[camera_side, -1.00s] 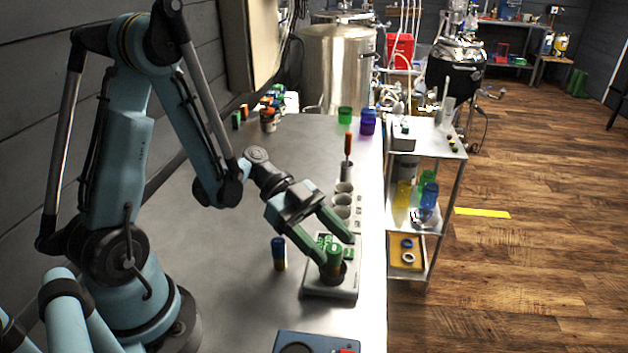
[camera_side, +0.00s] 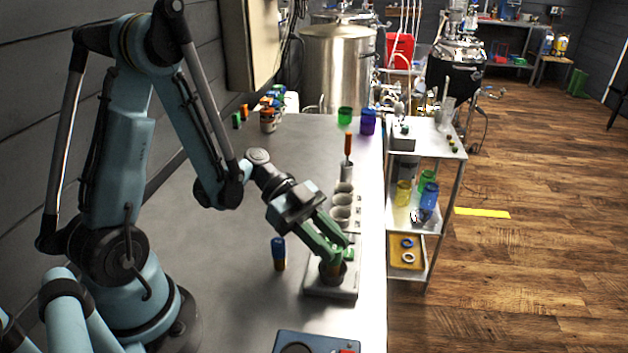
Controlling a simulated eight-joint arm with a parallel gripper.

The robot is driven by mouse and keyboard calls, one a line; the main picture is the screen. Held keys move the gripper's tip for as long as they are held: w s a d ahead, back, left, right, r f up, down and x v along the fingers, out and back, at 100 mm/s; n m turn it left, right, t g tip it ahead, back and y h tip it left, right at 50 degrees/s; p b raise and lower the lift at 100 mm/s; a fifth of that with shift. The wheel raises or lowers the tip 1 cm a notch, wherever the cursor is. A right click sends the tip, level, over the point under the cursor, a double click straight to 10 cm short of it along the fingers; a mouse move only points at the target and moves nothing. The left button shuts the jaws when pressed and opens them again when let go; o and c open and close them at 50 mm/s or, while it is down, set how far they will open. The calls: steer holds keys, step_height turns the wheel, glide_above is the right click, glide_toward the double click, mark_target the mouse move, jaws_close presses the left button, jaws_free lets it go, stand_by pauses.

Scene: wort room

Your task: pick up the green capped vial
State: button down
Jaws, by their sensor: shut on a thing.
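The green capped vial (camera_side: 334,271) stands upright at the grey device (camera_side: 318,291) near the bench's right edge. My gripper (camera_side: 336,256) reaches down from the upper left with its green fingers shut on the upper part of the vial. The fingers largely hide the cap. The dark lower body shows below them, and I cannot tell whether its bottom is seated in the device or just clear of it.
A blue-capped vial (camera_side: 279,254) stands to the left of the device. A blue box (camera_side: 300,341) is in front. The bench's left middle is clear.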

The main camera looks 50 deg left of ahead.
steer(key=shift+r, duration=0.1)
steer(key=s+d+r, duration=0.8)
steer(key=r, duration=0.3)
step_height(320, 180, up, 3)
steer(key=n+t+y, duration=0.3)
steer(key=n+t, duration=0.3)
glide_above(344, 271)
steer(key=w+a+r+n+t+y, duration=0.4)
steer(key=w+a+r+n+y, duration=0.2)
steer(key=a, duration=0.4)
step_height(344, 271, up, 2)
steer(key=shift+w, duration=0.7)
steer(key=shift+d, duration=0.1)
